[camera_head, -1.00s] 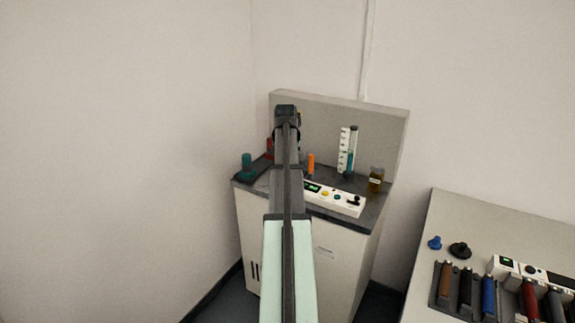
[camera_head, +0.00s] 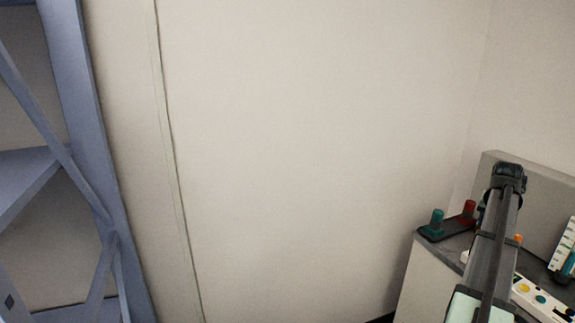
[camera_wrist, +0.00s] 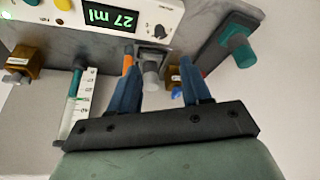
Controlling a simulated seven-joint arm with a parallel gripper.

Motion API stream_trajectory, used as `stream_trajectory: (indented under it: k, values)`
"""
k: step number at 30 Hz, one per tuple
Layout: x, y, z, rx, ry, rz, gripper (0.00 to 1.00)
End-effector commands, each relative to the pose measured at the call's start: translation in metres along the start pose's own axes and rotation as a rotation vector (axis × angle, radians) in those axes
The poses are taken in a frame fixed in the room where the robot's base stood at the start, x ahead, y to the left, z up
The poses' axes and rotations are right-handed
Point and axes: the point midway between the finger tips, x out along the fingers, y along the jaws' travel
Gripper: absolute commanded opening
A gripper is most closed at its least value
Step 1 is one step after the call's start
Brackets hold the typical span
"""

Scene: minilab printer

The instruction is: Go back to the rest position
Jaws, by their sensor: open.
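My arm (camera_head: 490,250) shows at the lower right of the head view, stretched out over the lab counter. Its far end hides my fingers there. In the wrist view my gripper (camera_wrist: 158,65) has its two blue fingers apart, with a clear gap between them. A small grey-white piece (camera_wrist: 151,80) and part of an orange item (camera_wrist: 128,64) appear between or behind the fingers. I cannot tell their distance from the fingers, and nothing is seen clamped. No rest position is marked in view.
The counter holds a teal knob (camera_head: 436,222), a red knob (camera_head: 468,210) and a control panel (camera_head: 540,298). A blue-grey shelf frame (camera_head: 75,130) stands left.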

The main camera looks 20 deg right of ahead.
Motion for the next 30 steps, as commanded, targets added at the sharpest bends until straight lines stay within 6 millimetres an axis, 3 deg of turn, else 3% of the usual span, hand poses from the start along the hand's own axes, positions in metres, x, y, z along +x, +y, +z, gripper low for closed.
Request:
stream_trajectory:
  k: [5,9,17,30]
  values:
    - [-0.001,-0.001,-0.007,-0.025,0.061,-0.006,0.48]
    - [0.000,-0.001,0.020,-0.043,0.116,-0.015,0.48]
    - [0.064,-0.009,0.076,-0.065,0.059,-0.022,0.48]
    - [0.176,-0.081,0.212,-0.183,-0.110,-0.059,0.48]
